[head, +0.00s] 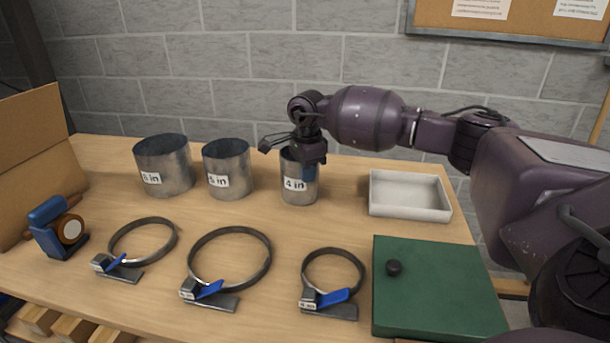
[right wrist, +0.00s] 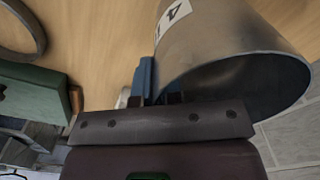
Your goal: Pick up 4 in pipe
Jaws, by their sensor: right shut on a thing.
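The 4 in pipe (head: 299,190) is a grey metal cylinder with a white label, upright at the back of the wooden table in the head view. My right gripper (head: 304,165) is at its top rim and shut on its wall, with the fingers partly hidden. In the right wrist view, the blue fingers (right wrist: 152,82) are at the rim of the pipe (right wrist: 225,50), whose open end faces the camera. I cannot tell whether the pipe's base touches the table. My left gripper is not in view.
Two wider labelled pipes (head: 164,165) (head: 228,168) stand left of it. A white tray (head: 408,212) is to the right. Several ring clamps (head: 232,262) and a green board (head: 435,290) lie in front. A blue tape dispenser (head: 50,228) sits at left. A brick wall (head: 230,70) is behind.

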